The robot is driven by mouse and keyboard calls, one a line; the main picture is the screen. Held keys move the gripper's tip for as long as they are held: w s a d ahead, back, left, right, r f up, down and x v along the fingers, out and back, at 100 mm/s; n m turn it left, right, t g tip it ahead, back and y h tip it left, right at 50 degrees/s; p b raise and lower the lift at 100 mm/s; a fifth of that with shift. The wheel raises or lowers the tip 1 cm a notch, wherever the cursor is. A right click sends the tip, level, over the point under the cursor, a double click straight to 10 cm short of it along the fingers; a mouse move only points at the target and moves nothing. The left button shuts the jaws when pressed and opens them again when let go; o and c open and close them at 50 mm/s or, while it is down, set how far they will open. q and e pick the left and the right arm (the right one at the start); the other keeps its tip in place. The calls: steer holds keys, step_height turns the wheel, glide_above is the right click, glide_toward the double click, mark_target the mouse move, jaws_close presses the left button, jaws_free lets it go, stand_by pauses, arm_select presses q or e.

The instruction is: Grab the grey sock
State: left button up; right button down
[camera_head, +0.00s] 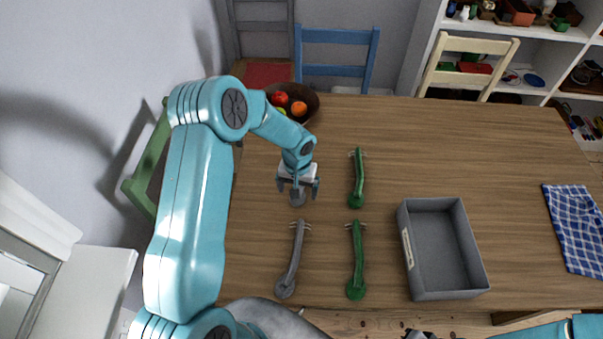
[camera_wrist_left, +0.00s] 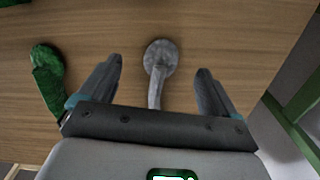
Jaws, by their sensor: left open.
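I see no clear sock. Two grey long-handled things with a round end lie on the table. One grey thing (camera_head: 298,199) is under my left gripper (camera_head: 298,188), its round end toward the front edge. The other grey thing (camera_head: 291,262) lies nearer the front edge, thin prongs at its far end. My left gripper is open. In the left wrist view the first grey thing (camera_wrist_left: 160,58) lies between the spread fingers (camera_wrist_left: 160,68), not gripped. The gap in height is unclear. At the bottom edge, a dark part (camera_head: 418,334) may be my right gripper, mostly cut off.
Two similar green things, far (camera_head: 357,180) and near (camera_head: 356,262), lie right of the grey ones. A grey open box (camera_head: 481,279) stands further right on the wooden table (camera_head: 480,140), a blue checked cloth (camera_head: 578,225) at the right edge. A fruit bowl (camera_head: 309,97) is behind my gripper.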

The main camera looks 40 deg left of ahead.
arm_select(q)
steer(key=f, duration=0.3)
steer(key=f+p, duration=0.1)
steer(key=shift+a+f, duration=0.15)
steer(key=shift+a, duration=0.1)
steer(key=shift+d, duration=0.1)
steer(key=c, duration=1.1)
